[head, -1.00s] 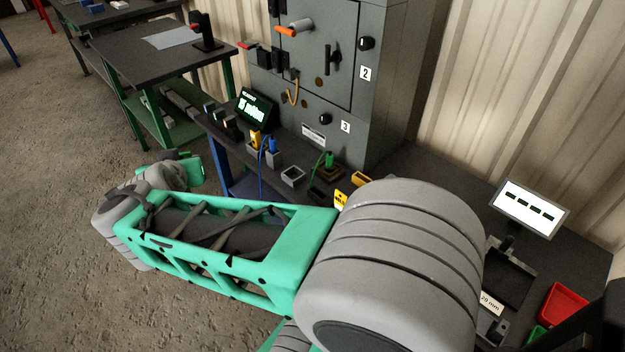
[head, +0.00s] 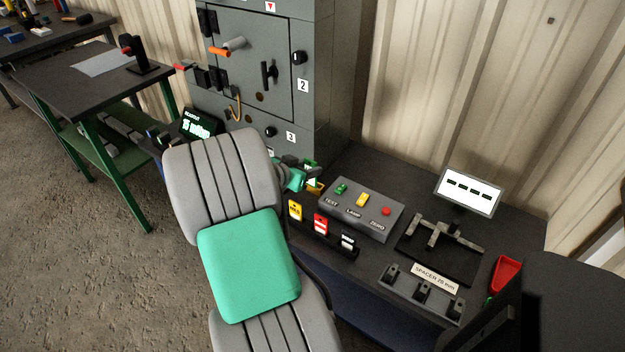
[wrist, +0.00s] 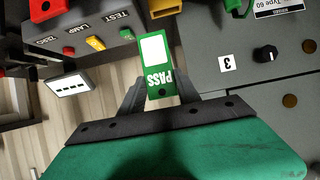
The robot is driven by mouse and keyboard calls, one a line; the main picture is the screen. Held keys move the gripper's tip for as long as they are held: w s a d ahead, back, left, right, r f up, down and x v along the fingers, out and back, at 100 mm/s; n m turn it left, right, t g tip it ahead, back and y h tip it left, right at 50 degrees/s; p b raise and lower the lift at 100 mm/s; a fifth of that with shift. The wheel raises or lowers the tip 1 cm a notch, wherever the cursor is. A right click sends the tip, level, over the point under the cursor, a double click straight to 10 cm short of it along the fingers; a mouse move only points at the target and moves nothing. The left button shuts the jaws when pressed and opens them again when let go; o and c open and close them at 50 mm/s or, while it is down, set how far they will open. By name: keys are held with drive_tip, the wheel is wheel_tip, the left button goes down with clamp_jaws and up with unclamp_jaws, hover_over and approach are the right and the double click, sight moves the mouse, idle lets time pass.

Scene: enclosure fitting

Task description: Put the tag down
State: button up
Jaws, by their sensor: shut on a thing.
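A green tag (wrist: 155,72) with a white panel and the word PASS shows in the wrist view. It reads upside down there. My gripper (wrist: 160,92) is shut on the tag's lower part, with one dark finger on each side. The tag appears clear of the surfaces around it. In the head view my own arm hides most of the gripper, which is beside the cabinet's lower front corner, left of the button box. Yellow (head: 295,210), red (head: 320,224) and white (head: 347,241) tags stand in a dark rack on the bench in front of that box.
The grey button box (head: 352,222) is marked TEST, LAMP and ZERO. Right of it are a black fixture (head: 462,262), a small screen (head: 468,192), a spacer rack (head: 425,297) and a red bin (head: 505,275). The grey cabinet (head: 330,110) rises behind the bench.

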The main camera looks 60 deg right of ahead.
drive_tip(key=shift+w+d+f+b, duration=0.1)
drive_tip(key=shift+w+d+f, duration=0.3)
drive_tip(key=shift+d+f, duration=1.15)
drive_tip(key=shift+w+d+f+b, duration=0.1)
drive_tip(key=shift+w+d+f, duration=0.3)
drive_tip(key=shift+d+f, duration=1.15)
drive_tip(key=shift+w+d+f+b, duration=0.1)
drive_tip(key=shift+w+d+f, duration=0.3)
drive_tip(key=shift+d+f, duration=1.15)
drive_tip(key=shift+a+f, duration=0.6)
drive_tip(key=shift+f, duration=0.2)
drive_tip(key=o, duration=1.3)
drive_tip(key=shift+r, duration=0.1)
